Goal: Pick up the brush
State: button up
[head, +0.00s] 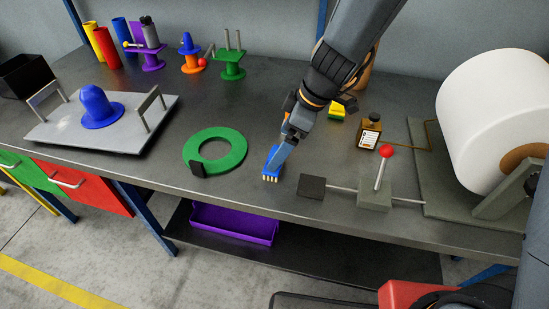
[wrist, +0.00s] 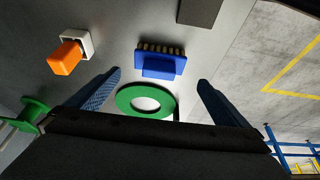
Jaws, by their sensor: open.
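The brush (head: 271,177) has a blue body and tan bristles. It lies near the front edge of the grey workbench, just right of the green ring. In the wrist view the brush (wrist: 160,67) shows whole, bristles facing the top of the picture. My gripper (head: 285,153) reaches down over the brush from behind and hides part of it in the head view. In the wrist view my gripper (wrist: 159,78) is open, its blue fingers wide apart, with the brush between and slightly beyond the fingertips. I cannot tell whether a finger touches it.
The green ring (head: 215,150) with a dark block lies to the left. A dark block (head: 311,187) on a rod and a red-knobbed lever (head: 386,152) stand to the right. A bottle (head: 370,132) and yellow block (head: 337,110) are behind. A large white roll (head: 490,115) stands far right.

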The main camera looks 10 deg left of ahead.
jog(key=shift+x, duration=1)
jog(key=shift+d+p+x, duration=0.15)
jog(key=shift+p+x, duration=0.2)
jog(key=shift+x, duration=0.75)
jog(key=shift+d+p+x, duration=0.1)
jog(key=shift+p+x, duration=0.2)
jog(key=shift+x, duration=0.8)
jog(key=shift+w+f, duration=0.1)
jog(key=c, duration=1.2)
notch_tip(320, 180, up, 10)
